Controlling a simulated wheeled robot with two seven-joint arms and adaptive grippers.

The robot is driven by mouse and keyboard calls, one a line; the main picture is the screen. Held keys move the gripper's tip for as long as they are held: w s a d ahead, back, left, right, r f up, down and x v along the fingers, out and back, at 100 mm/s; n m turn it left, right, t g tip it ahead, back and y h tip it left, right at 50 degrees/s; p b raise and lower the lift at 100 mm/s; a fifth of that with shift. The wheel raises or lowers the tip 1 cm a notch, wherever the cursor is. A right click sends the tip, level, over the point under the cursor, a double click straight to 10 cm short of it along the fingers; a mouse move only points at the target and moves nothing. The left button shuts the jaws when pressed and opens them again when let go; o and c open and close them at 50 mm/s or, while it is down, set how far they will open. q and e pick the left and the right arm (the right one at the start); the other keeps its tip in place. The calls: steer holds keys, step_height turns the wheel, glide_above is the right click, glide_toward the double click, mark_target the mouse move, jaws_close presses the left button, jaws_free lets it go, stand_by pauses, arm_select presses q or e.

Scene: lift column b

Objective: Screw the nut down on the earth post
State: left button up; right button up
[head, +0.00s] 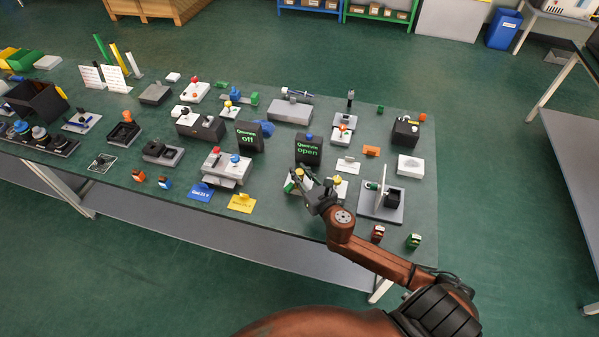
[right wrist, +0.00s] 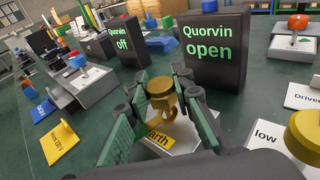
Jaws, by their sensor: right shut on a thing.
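The earth post is a brass-coloured post standing on a white block with a yellow label (right wrist: 158,139) that reads "earth". A brass-coloured nut (right wrist: 161,88) with a rounded top sits between the fingers of my right gripper (right wrist: 163,108) in the right wrist view. The green-padded fingers are closed on its sides. The lower post and the thread are mostly hidden by the nut and fingers, so I cannot tell how far down the nut sits. In the head view my right gripper (head: 309,190) reaches this spot near the table's front edge. My left gripper is out of view.
A white block marked "low" (right wrist: 268,137) with a yellow-topped post (right wrist: 306,134) stands close on the right. Black signs reading "Quorvin open" (right wrist: 212,50) and "Quorvin off" (right wrist: 124,41) stand behind. A grey fixture with an upright plate (head: 381,202) lies right of my gripper.

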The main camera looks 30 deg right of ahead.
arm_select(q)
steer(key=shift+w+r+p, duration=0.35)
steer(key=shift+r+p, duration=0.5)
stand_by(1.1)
